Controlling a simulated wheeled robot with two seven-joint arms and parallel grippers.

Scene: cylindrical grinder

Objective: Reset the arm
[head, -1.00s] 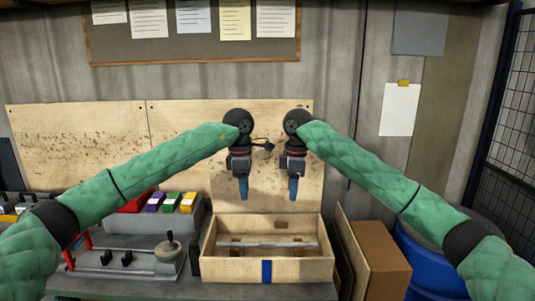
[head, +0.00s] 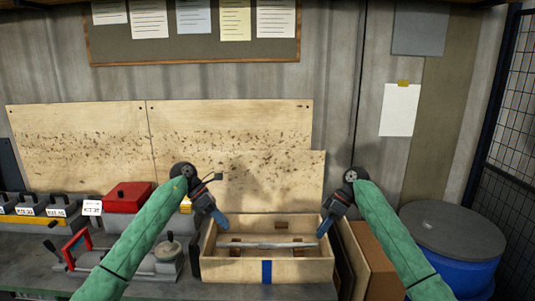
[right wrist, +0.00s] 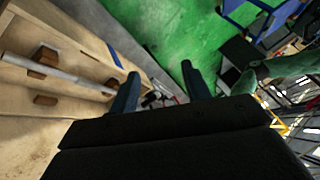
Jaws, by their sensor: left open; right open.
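My left gripper (head: 221,221) is in the head view at the left rear corner of the wooden box, its blue fingers pointing down and to the right. My right gripper (head: 324,228) is at the box's right side, fingers pointing down and to the left. Both are open with nothing between the fingers. In the right wrist view the two fingers of the right gripper (right wrist: 160,92) stand apart, with the box to their left. A grey metal rod (head: 268,245) lies across brown wooden blocks in the wooden box (head: 225,270); the rod also shows in the right wrist view (right wrist: 50,72).
A grey grinder-like fixture with a handle (head: 168,250) stands left of the box. A red case (head: 128,197) and labelled bins (head: 40,211) are behind it. Brown panels (head: 378,262) and a blue drum (head: 450,240) are at the right. The space above the box is free.

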